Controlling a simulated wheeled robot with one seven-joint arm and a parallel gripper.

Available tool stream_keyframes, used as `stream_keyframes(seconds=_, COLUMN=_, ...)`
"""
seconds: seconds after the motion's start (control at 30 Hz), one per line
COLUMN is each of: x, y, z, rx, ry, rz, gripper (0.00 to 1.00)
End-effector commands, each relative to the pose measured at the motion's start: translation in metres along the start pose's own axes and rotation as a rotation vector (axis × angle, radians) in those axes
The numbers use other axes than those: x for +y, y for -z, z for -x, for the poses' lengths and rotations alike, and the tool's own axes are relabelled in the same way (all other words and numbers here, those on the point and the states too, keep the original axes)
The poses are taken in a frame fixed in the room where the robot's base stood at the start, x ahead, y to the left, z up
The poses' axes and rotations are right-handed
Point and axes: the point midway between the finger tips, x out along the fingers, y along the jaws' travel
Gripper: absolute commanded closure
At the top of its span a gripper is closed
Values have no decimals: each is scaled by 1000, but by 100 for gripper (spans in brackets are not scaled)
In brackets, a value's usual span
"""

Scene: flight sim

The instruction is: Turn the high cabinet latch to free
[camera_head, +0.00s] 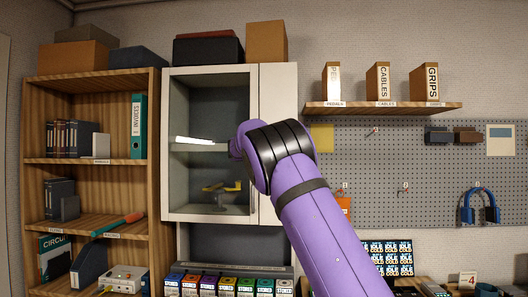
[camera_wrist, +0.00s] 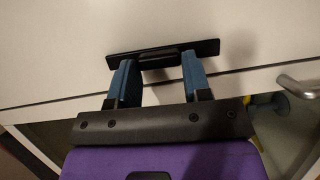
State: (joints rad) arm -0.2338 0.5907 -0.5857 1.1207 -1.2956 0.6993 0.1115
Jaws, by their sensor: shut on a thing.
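The high cabinet (camera_head: 279,100) is white, with a glass-fronted door, and hangs on the wall between the bookcase and the pegboard. In the head view my purple arm reaches up to the cabinet and hides the latch and the fingers.
A metal handle (camera_wrist: 300,86) stands out to the right of my gripper in the wrist view. A wooden bookcase (camera_head: 90,78) stands left of the cabinet. A shelf (camera_head: 380,107) with boxes is at right. Coloured boxes (camera_head: 230,287) line up below.

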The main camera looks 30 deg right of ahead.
Motion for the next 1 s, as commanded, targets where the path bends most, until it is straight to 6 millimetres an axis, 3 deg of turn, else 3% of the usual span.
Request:
stream_keyframes(seconds=0.67, x=-2, y=1, z=0, rx=1, ry=-24, rz=62, gripper=79)
stream_keyframes(seconds=0.7, x=-2, y=1, z=0, rx=1, ry=-24, rz=62, gripper=53)
stream_keyframes(seconds=0.8, x=-2, y=1, z=0, rx=1, ry=-24, rz=61, gripper=30)
stream_keyframes(seconds=1.0, x=-2, y=0, z=0, rx=1, ry=-24, rz=60, gripper=30)
